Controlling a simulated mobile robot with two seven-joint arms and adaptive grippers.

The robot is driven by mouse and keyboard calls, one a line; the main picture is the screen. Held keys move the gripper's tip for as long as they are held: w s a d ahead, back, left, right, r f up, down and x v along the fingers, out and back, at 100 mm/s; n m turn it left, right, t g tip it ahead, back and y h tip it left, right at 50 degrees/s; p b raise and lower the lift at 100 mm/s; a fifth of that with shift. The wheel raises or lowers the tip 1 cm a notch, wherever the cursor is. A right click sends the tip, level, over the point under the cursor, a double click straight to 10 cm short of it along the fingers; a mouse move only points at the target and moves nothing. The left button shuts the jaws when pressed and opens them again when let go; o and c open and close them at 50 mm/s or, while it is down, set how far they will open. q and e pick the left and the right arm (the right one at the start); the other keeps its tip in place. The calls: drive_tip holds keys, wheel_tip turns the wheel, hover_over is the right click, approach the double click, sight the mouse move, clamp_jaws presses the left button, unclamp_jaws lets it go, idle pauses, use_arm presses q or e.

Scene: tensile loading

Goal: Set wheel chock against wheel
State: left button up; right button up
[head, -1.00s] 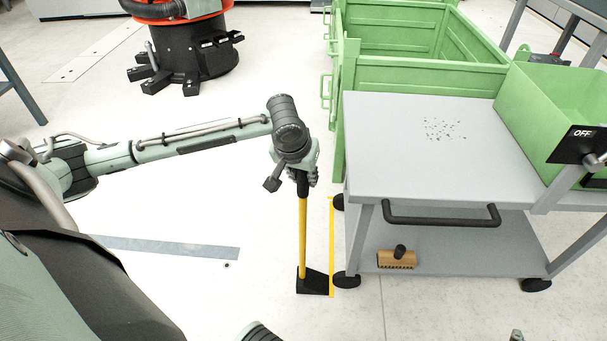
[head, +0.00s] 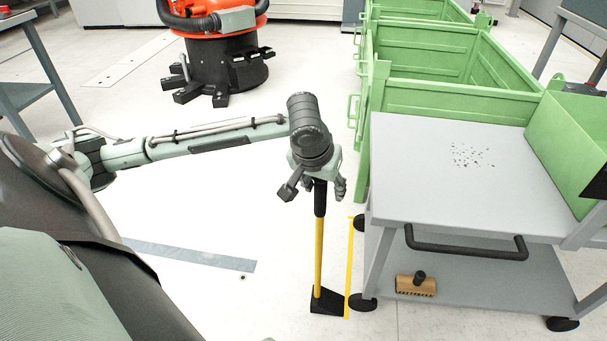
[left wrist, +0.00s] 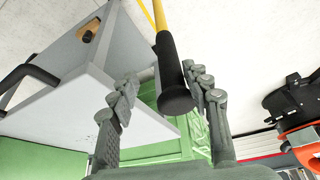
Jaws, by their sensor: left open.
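The wheel chock (head: 327,301) is a black wedge on the floor with a long yellow handle (head: 319,250) standing nearly upright. It sits just left of the grey cart's front-left wheel (head: 362,303), close beside it; I cannot tell whether they touch. My left gripper (head: 319,186) is open above the handle's black grip. In the left wrist view, the grip's rounded end (left wrist: 178,99) appears between the spread fingers of my left gripper (left wrist: 163,80), with gaps on both sides. My right gripper is not in view.
The grey cart (head: 440,150) carries a green bin (head: 575,150) on top and a brush (head: 416,285) on its lower shelf. Green crates (head: 450,98) stand behind it. An orange and black machine (head: 215,60) stands at the back. Floor left of the chock is free.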

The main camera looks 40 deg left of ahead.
use_arm(q)
drive_tip(key=s+d, duration=0.3)
drive_tip(key=s, duration=0.7)
drive_tip(key=shift+s+f, duration=0.15)
drive_tip(key=shift+s, duration=0.1)
drive_tip(key=w+d+f+m+h+p, duration=0.1)
drive_tip(key=w+d+f+m+p, duration=0.1)
drive_tip(key=w+d+f+p, duration=0.3)
drive_tip(key=s+a+f+m+g+y+p, duration=0.1)
drive_tip(key=s+a+f+m+p, duration=0.1)
drive_tip(key=s+f, duration=0.8)
wheel_tip(320, 180, down, 2)
drive_tip(key=shift+s+a+f+m, duration=0.15)
drive_tip(key=shift+s+a+m, duration=0.3)
drive_tip(key=shift+a, duration=0.55)
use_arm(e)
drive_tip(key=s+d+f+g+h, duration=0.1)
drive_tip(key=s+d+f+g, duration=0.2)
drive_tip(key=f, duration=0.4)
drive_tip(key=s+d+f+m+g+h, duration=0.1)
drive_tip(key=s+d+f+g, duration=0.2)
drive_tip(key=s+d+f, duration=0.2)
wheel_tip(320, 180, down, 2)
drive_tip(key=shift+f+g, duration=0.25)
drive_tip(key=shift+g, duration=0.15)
use_arm(q)
drive_tip(key=shift+w, duration=0.1)
